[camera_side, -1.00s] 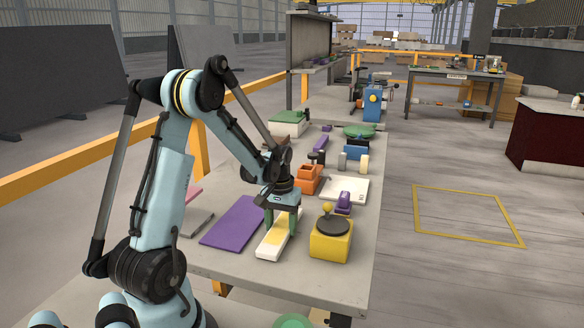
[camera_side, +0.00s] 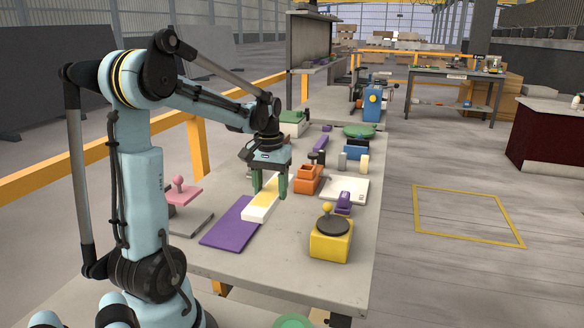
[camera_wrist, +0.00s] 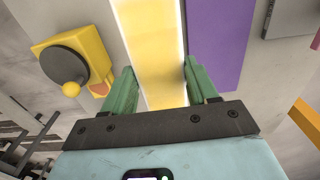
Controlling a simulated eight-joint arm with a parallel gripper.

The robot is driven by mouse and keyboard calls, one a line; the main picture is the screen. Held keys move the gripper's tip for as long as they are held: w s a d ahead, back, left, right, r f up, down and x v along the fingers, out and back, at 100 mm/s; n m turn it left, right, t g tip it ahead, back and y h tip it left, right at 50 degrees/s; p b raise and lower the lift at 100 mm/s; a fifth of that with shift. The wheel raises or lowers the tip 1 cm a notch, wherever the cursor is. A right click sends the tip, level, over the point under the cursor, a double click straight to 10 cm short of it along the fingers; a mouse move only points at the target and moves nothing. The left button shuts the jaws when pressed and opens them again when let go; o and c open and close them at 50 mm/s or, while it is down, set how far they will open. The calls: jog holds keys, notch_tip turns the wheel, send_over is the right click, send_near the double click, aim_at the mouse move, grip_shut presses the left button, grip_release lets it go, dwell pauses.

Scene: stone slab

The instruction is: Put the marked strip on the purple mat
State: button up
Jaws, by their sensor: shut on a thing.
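The marked strip, a long white block with a yellow band (camera_side: 262,203), is between the green fingers of my gripper (camera_side: 269,190). It also shows in the wrist view (camera_wrist: 150,40), running away between the fingers (camera_wrist: 160,72). My gripper is shut on it, across its width. The purple mat (camera_side: 230,226) lies flat on the table, left of and nearer than my gripper. In the side view the strip's near end covers the mat's far right edge. In the wrist view the mat (camera_wrist: 218,45) lies just right of the strip. The strip looks raised; its exact height is unclear.
A yellow block with a dark disc and ball knob (camera_side: 331,238) stands right of the mat. An orange holder (camera_side: 308,179), a white board (camera_side: 345,189) and a purple item (camera_side: 343,202) lie farther right. A grey plate (camera_side: 193,223) and pink piece (camera_side: 181,191) are left.

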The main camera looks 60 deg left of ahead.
jog(key=s+a+f, duration=0.1)
jog(key=a+f, duration=0.1)
jog(key=a, duration=0.1)
jog(key=s+a+f, duration=0.2)
jog(key=a, duration=0.2)
jog(key=s+a+f, duration=0.2)
jog(key=a, duration=0.1)
jog(key=shift+s+a+f, duration=0.1)
jog(key=shift+a+f, duration=0.1)
jog(key=shift+f, duration=2.2)
jog(key=o, duration=1.4)
jog(key=shift+f, duration=0.1)
